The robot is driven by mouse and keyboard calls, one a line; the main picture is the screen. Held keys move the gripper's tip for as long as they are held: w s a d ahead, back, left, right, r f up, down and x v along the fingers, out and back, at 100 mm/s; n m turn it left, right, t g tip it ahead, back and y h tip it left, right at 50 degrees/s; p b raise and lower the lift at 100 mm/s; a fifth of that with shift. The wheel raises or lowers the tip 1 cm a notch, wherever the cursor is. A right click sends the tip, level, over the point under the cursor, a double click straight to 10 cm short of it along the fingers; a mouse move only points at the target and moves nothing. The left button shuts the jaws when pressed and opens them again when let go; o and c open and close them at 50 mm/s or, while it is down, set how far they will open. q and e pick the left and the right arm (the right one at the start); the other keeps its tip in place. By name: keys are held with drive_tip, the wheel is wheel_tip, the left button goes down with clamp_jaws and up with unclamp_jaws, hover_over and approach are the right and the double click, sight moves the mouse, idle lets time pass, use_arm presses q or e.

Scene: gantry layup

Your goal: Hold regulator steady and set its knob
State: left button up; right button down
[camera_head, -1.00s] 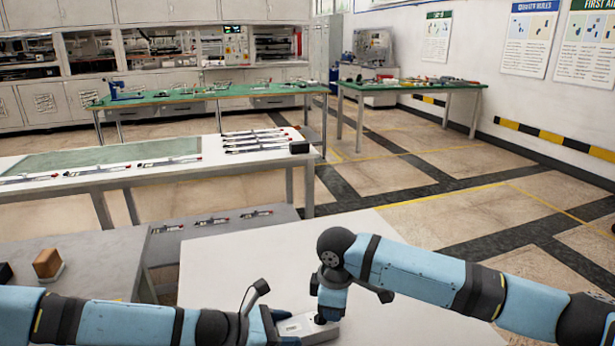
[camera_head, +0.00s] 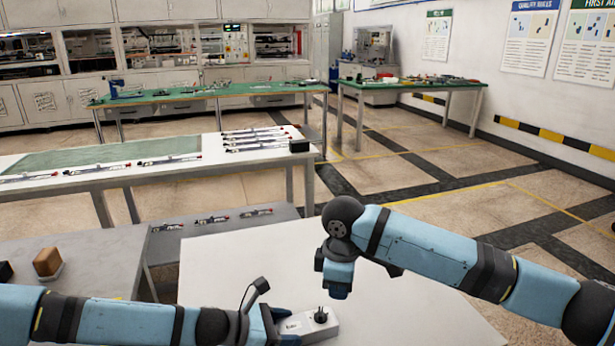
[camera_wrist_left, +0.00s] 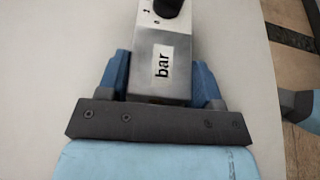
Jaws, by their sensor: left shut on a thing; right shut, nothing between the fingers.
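The regulator (camera_head: 309,325) is a pale grey box with a small black knob (camera_head: 320,315) on top, lying on the white table near the bottom of the head view. My left gripper (camera_head: 273,328) is shut on the regulator's left end. In the left wrist view the regulator (camera_wrist_left: 160,40) shows a "bar" label between the blue fingers (camera_wrist_left: 160,82), and its black knob (camera_wrist_left: 168,7) is cut by the top edge. Marks beside the knob are too small to read for sure. My right gripper (camera_head: 333,292) is above the table, up and right of the knob, apart from it; its fingertips are unclear.
The white table (camera_head: 240,260) is clear around the regulator. A brown block (camera_head: 47,262) sits on the grey table at left. Behind, a white bench (camera_head: 120,180) carries several slim tools, and a low grey shelf (camera_head: 190,235) holds more.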

use_arm(q)
drive_tip(key=shift+a+f, duration=0.15)
drive_tip(key=shift+f, duration=0.05)
drive_tip(key=o, duration=1.2)
use_arm(e)
drive_tip(key=shift+f, duration=0.1)
